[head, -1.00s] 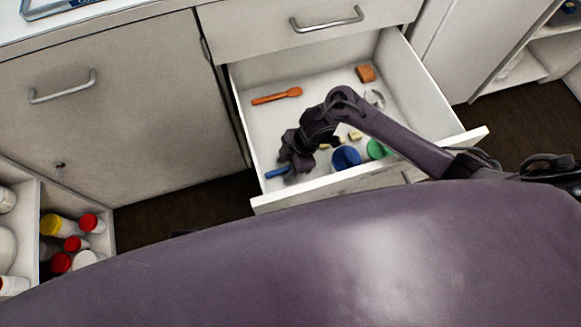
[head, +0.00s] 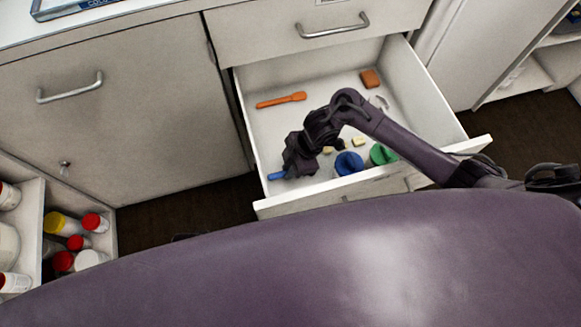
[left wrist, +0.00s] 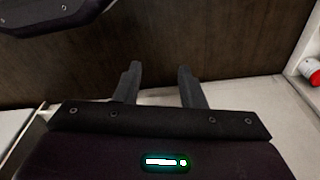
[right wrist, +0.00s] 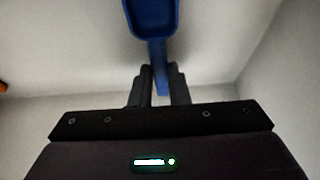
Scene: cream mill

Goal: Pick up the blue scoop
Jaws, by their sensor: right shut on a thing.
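The blue scoop (right wrist: 152,18) shows in the right wrist view, its bowl at the top and its handle running down between my fingers. My right gripper (right wrist: 158,78) is shut on that handle. In the head view my right gripper (head: 292,170) is low in the open drawer (head: 365,178), at its front left corner. Only a short blue piece of the scoop (head: 277,175) shows beside it there; the rest is hidden by the gripper. I cannot tell whether the scoop touches the drawer floor. My left gripper (left wrist: 160,82) is open and empty in the left wrist view.
The drawer also holds an orange spatula-like tool (head: 281,100), an orange block (head: 370,78), a round blue item (head: 349,163) and a round green item (head: 382,154). Its walls rise close around my right gripper. Several capped bottles (head: 75,240) stand in an open shelf at left.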

